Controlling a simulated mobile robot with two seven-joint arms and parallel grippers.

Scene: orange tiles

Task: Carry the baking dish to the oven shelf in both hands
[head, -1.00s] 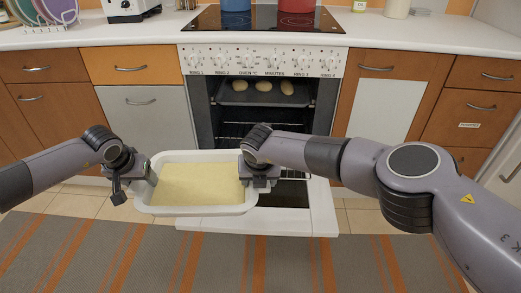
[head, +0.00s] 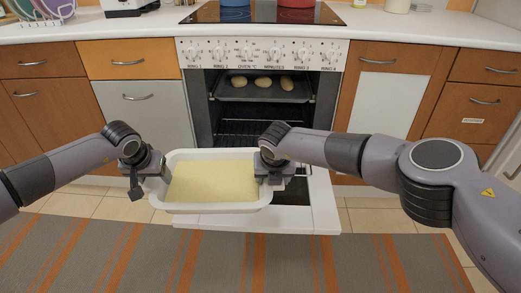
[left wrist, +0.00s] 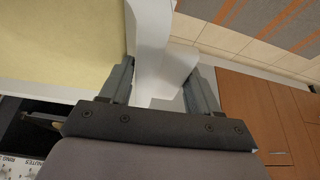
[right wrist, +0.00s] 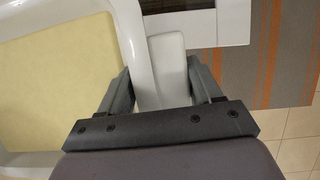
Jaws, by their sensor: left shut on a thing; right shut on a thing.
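A white baking dish (head: 213,209) with a flat yellow filling is held level in front of the oven, above the lowered white oven door (head: 300,222). My left gripper (head: 156,172) is shut on the dish's left handle, and the handle shows between its fingers in the left wrist view (left wrist: 160,75). My right gripper (head: 270,168) is shut on the right handle, seen between its fingers in the right wrist view (right wrist: 165,75). The oven (head: 262,58) is open. Inside, an empty wire shelf (head: 255,130) sits below a dark tray (head: 263,95) with bread rolls.
A blue pot and a red pot (head: 297,3) stand on the hob above. Closed cabinets flank the oven, with a grey one (head: 145,113) at left. A striped rug (head: 330,265) covers the floor in front.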

